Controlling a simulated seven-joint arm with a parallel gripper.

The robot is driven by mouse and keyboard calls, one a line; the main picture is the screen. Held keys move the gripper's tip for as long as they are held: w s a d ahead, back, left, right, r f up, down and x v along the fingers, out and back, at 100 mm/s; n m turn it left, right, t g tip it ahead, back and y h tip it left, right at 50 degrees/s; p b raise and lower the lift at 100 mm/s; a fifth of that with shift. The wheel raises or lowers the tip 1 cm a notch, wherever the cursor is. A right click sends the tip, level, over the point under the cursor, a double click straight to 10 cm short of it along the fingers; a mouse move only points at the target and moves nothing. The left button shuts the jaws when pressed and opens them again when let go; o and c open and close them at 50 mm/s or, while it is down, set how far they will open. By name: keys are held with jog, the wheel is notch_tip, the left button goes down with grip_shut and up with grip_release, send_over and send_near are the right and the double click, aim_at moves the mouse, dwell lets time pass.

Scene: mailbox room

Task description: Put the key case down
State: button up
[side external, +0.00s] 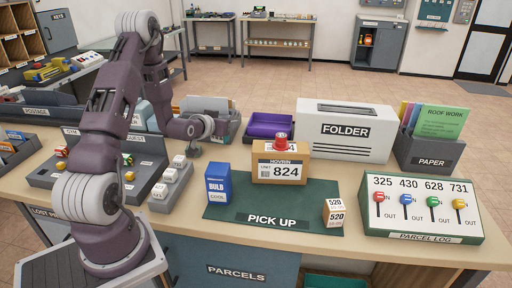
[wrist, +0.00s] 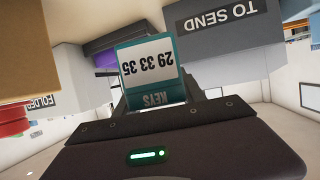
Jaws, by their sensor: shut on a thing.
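The key case (wrist: 152,68) is a teal case with a white label reading 29 33 35 and the word KEYS, seen upside down in the wrist view. My gripper (wrist: 156,100) is shut on it, one finger at each side of its lower end. In the side external view, my gripper (side external: 208,126) is above the back part of the counter, left of the purple tray. I cannot make out the key case in that view. The wrist view does not show whether the case touches anything beneath or behind it.
A grey TO SEND holder (wrist: 225,30) is close to the case in the wrist view. The purple tray (side external: 268,126) and the white FOLDER box (side external: 345,130) stand right of my gripper. A green PICK UP mat (side external: 300,213) holds a parcel, a blue box and small boxes in front.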

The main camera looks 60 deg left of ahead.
notch_tip(320, 180, up, 12)
jog(key=w+d, duration=0.5)
jog(key=w, duration=0.3)
jog(key=w+d, duration=0.6)
jog(key=w, duration=0.2)
jog(key=w+d+m+t+h, duration=0.1)
jog(key=w+d, duration=0.3)
jog(key=d, duration=0.6)
jog(key=w+d+m+h, duration=0.1)
jog(key=w+d, duration=0.4)
jog(key=d, duration=0.5)
jog(key=f, duration=2.1)
jog(key=shift+s+a, duration=0.25)
jog(key=shift+a, duration=0.05)
jog(key=shift+f, duration=0.15)
jog(key=o, duration=1.5)
jog(key=shift+c, duration=0.2)
